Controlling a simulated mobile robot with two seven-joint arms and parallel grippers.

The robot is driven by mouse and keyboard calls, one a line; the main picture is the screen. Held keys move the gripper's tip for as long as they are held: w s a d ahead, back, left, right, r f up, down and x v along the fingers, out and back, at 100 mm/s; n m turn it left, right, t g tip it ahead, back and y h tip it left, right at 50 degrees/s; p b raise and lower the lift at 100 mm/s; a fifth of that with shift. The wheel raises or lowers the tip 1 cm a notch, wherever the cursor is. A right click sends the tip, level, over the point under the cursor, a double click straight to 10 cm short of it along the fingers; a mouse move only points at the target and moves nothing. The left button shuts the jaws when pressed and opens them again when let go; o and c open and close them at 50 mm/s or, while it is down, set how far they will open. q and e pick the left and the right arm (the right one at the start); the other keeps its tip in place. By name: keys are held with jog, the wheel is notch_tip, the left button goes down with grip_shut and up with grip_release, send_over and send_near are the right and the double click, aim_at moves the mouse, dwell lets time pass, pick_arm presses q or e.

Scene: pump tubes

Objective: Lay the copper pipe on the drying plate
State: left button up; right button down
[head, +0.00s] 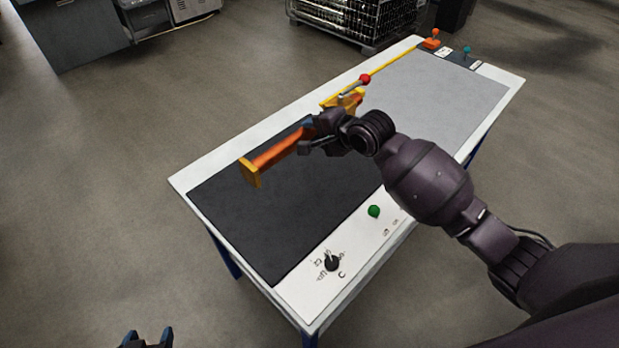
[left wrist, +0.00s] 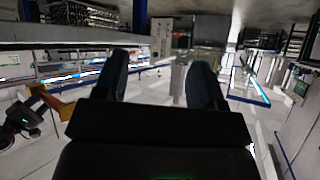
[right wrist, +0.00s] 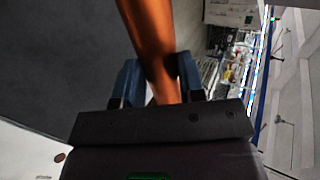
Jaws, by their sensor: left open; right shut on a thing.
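The copper pipe (head: 280,152) has yellow flanged ends and lies across my right gripper (head: 316,135), which is shut on its middle. The pipe appears held above the table over the dark panel (head: 270,225); the gap below it is hard to judge. In the right wrist view the pipe (right wrist: 150,35) runs up between the fingers. The table top has this dark panel and a lighter grey panel (head: 430,105); which one is the drying plate I cannot tell. My left gripper (head: 147,338) is open and empty, low at the left, away from the table; its fingers show apart in the left wrist view (left wrist: 160,78).
A white-rimmed table (head: 190,175) carries a green button (head: 374,211) and a black knob (head: 331,262) on its near edge. A red ball-topped lever (head: 365,79) stands by the far edge. Small orange (head: 432,42) and teal (head: 467,51) controls sit at the far right end.

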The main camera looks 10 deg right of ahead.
notch_tip(320, 180, down, 11)
jog(key=shift+b, duration=1.1)
jog(key=shift+f, duration=0.35)
notch_tip(320, 180, down, 4)
jog(key=shift+r+b, duration=0.25)
jog(key=shift+b, duration=0.25)
jog(key=shift+f, duration=0.35)
jog(key=shift+f, duration=0.15)
jog(key=c, duration=1)
grip_release()
